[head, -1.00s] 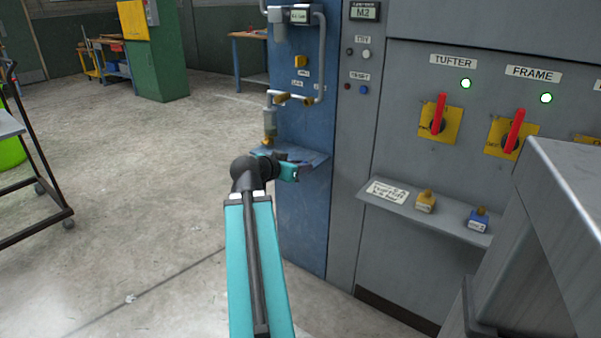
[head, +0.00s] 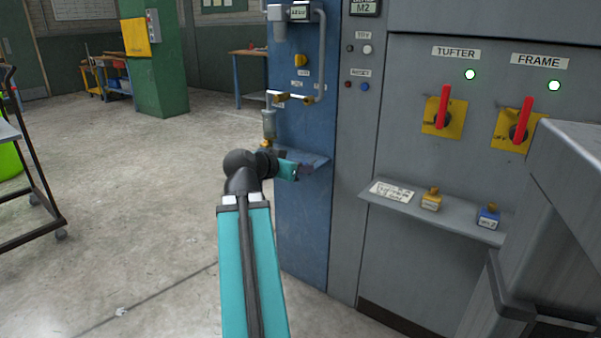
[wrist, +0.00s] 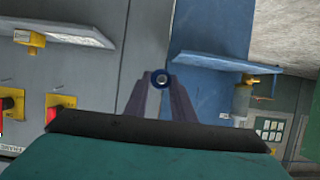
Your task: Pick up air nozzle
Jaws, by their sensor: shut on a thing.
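In the head view my gripper (head: 306,169) is at the small blue shelf (head: 318,161) on the blue panel, and the nozzle cannot be made out there. In the wrist view the blue shelf (wrist: 212,62) lies to the right of the fingertips, apart from them. The rest of the nozzle is hidden.
A filter unit with pipes (head: 269,124) hangs on the blue panel (head: 303,220) just above the shelf. To the right a grey ledge (head: 455,222) holds a card, a yellow lock (head: 431,199) and a blue lock (head: 488,217). Open floor (head: 130,210) lies to the left.

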